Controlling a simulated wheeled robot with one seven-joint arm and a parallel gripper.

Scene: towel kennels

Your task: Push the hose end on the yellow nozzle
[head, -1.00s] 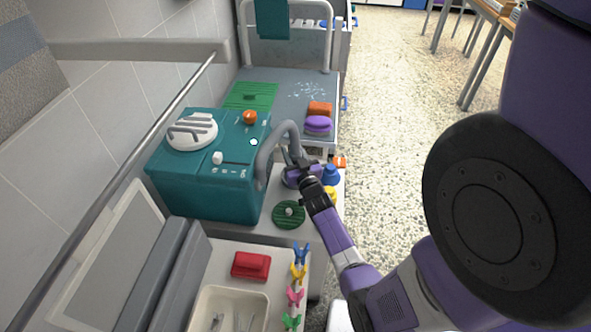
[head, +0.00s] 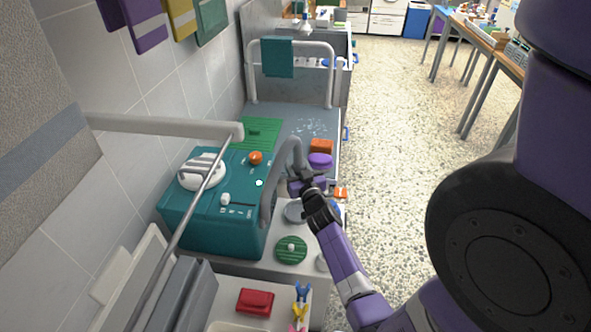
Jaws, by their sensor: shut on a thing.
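The grey hose (head: 283,168) arches up from the teal machine (head: 215,225) and bends down toward my gripper. My gripper (head: 300,182) is shut on the hose near its end, just right of the machine and above the white-grey counter. The hose end itself is mostly hidden by the gripper. The yellow nozzle is not visible; my arm covers the part of the counter's right side around it. An orange piece (head: 341,193) shows just right of my gripper.
A green round disc (head: 291,250) and a grey round disc (head: 296,212) lie on the counter. Behind are a purple brush (head: 320,160) and an orange block (head: 321,146) on a grey table. A red box (head: 255,302) is in front.

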